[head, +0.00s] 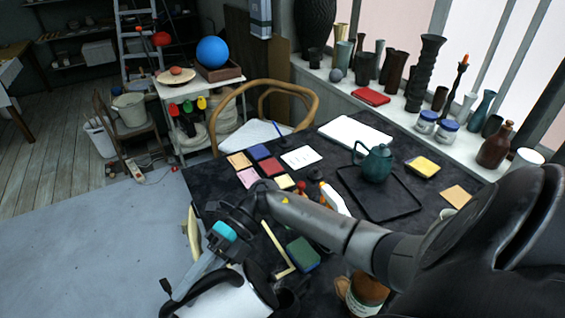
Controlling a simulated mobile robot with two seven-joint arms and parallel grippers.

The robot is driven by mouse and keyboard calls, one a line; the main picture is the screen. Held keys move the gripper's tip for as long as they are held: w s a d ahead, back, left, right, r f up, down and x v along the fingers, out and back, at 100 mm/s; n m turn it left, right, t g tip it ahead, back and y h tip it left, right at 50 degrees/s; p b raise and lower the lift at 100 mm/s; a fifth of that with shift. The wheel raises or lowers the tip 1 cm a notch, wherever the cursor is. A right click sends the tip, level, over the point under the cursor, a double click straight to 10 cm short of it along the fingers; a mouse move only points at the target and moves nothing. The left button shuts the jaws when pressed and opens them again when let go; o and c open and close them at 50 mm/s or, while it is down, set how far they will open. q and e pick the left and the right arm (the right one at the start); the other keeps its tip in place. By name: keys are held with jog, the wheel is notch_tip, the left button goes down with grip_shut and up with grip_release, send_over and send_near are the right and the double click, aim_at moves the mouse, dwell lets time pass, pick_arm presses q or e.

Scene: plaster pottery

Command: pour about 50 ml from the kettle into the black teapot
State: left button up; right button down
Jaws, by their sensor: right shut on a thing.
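A dark teal teapot (376,164) stands upright on a black tray (398,212) on the dark table; no teapot that is plainly black shows. My right arm reaches in from the right across the table, and its gripper (190,277) is at the near left table edge. The gripper is shut on what looks like the black handle of the kettle (225,301), a pale body with black parts cut off by the bottom edge. The kettle's spout and contents cannot be made out. The kettle is well apart from the teal teapot. My left gripper is not in view.
Coloured tiles (262,152), a white sheet (356,131) and a green block (303,254) lie on the table. A brown-glass jar (367,292) stands near the front. Vases line the windowsill (388,102).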

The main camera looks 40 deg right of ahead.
aim_at(216, 271)
jog(key=shift+s+d+f+y+b, duration=0.15)
jog(key=shift+d+y+b, duration=0.35)
jog(key=shift+d+b, duration=0.35)
jog(key=shift+s+d+r+n+y+b, duration=0.25)
jog(key=shift+d+r+y+b, duration=0.2)
jog(key=shift+d, duration=0.4)
jog(key=shift+s+d+r+n+y+b, duration=0.3)
jog(key=shift+d+r+b, duration=0.25)
jog(key=shift+d, duration=0.25)
jog(key=shift+d+r, duration=0.1)
jog(key=shift+a, duration=0.25)
dwell(0.7)
jog(key=shift+d+y, duration=0.15)
jog(key=shift+y, duration=0.1)
dwell(1.5)
